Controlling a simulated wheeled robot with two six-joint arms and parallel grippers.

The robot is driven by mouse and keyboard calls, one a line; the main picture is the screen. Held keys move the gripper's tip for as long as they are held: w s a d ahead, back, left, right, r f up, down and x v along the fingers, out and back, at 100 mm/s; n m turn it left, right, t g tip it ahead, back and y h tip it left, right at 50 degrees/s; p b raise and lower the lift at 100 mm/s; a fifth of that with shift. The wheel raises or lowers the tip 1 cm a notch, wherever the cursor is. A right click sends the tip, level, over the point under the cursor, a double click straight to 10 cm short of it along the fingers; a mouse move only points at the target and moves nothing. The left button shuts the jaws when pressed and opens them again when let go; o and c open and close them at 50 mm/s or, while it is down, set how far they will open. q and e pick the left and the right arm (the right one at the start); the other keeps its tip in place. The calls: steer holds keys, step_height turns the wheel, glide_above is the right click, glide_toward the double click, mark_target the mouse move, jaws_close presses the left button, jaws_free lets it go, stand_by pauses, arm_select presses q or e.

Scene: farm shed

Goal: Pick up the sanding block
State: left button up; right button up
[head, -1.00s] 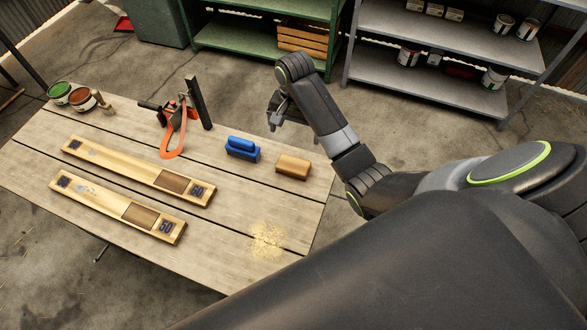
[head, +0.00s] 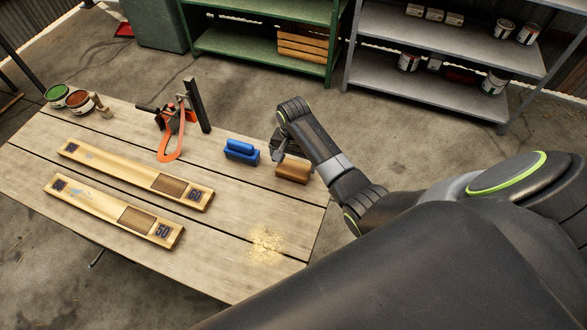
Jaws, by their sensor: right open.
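A tan-brown block (head: 293,172), which looks like the sanding block, lies on the wooden table (head: 215,230) near its right edge. A blue block with a raised grip (head: 241,152) sits just left of it; I cannot rule out that this is the sanding block. My right gripper (head: 277,153) is open and empty, pointing down just above and behind the tan block's left end. It partly overlaps the gap between the two blocks, and I cannot tell whether it touches either. My left gripper is not in view.
An orange clamp (head: 171,140) stands further left with a dark upright bar. Two long wooden boards (head: 110,165) marked with numbers lie on the left. Open cans (head: 78,101) stand at the far left corner. Sawdust (head: 265,245) lies on the clear front right.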

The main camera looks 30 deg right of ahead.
mark_target(294, 167)
steer(key=shift+f, duration=1.35)
steer(key=c, duration=0.8)
steer(key=shift+r, duration=0.1)
step_height(294, 167, up, 10)
steer(key=shift+f, duration=0.1)
